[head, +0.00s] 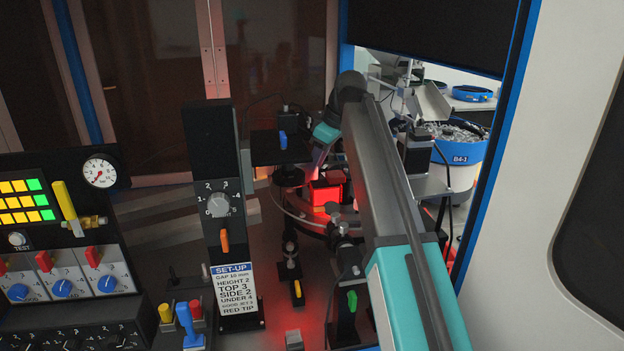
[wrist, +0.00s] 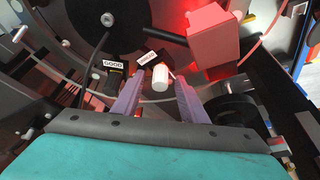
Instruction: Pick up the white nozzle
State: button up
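The white nozzle (wrist: 160,77) is a short white cylinder in the wrist view, just below a small black block with a white label (wrist: 148,57). My gripper (wrist: 159,84) has two purple fingers, one on each side of the nozzle. The fingers are apart, with a visible gap between each and the nozzle, so it looks open and empty. I cannot tell how far the nozzle lies beyond the fingertips. In the head view my arm reaches into the machine; the nozzle and fingertips cannot be made out there.
A red-lit block (wrist: 212,40) stands close to the right of the fingers. A block labelled GOOD (wrist: 114,66) is at the left. In the head view, a set-up post (head: 217,206) and control panel (head: 60,240) stand at the left. A blue-banded bowl (head: 458,150) is at the right.

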grip_shut()
jog(key=shift+r, duration=0.15)
notch_tip(320, 180, up, 18)
dwell(1.0)
dwell(0.7)
